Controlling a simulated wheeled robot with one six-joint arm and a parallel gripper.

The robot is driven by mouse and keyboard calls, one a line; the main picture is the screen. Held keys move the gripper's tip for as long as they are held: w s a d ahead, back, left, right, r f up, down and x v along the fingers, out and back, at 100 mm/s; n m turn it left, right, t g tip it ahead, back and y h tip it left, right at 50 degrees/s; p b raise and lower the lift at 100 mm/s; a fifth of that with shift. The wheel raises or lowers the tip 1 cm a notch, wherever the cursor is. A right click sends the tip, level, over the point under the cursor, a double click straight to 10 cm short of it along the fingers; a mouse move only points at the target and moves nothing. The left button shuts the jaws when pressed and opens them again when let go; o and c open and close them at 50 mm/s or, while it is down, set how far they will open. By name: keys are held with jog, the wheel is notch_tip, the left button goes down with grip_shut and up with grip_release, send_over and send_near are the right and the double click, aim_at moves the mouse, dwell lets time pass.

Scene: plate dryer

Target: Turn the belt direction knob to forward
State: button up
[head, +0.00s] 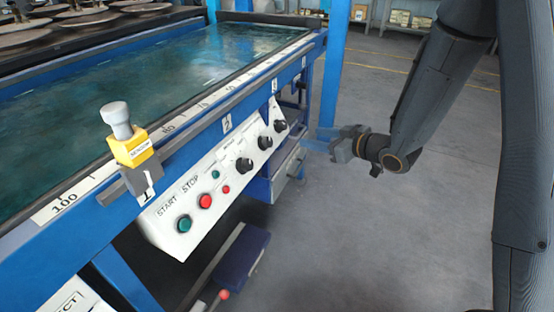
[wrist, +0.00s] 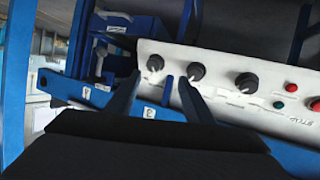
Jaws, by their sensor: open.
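Three black knobs sit in a row on the white sloped control panel of the blue machine: a near knob (head: 243,165), a middle knob (head: 265,142) and a far knob (head: 280,125). Their labels are too small to read, so I cannot tell which sets belt direction. My gripper (head: 335,143) is open and empty, to the right of the panel and apart from it. In the wrist view the far knob (wrist: 155,63) appears between my two fingertips (wrist: 159,77). The middle knob (wrist: 196,71) is just right of the right fingertip, and the near knob (wrist: 247,82) further right.
A green START button (head: 184,224), a red STOP button (head: 205,201) and two small lights or buttons share the panel. The belt (head: 150,80) lies above it, with a yellow clamp-like block (head: 131,146) on its rail. A blue post (head: 332,70) stands behind my gripper. Grey floor is clear on the right.

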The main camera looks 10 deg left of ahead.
aim_at(271, 144)
jog(key=shift+w+a+f+n+g+y+b, duration=0.1)
jog(key=shift+a+f+n+g+y+b, duration=0.55)
jog(key=shift+a, duration=1.35)
jog(key=shift+s+a+f+n+y+b, duration=0.15)
jog(key=shift+a+f+y+b, duration=0.5)
jog(key=shift+a+y+b, duration=1.05)
jog(key=shift+w+a+f+n+g+y+b, duration=0.15)
jog(key=shift+a+f+n+g+y+b, duration=0.45)
jog(key=shift+a, duration=1.7)
jog(key=shift+t, duration=0.25)
jog(key=shift+f, duration=0.1)
jog(key=c, duration=1)
jog(key=shift+c, duration=0.2)
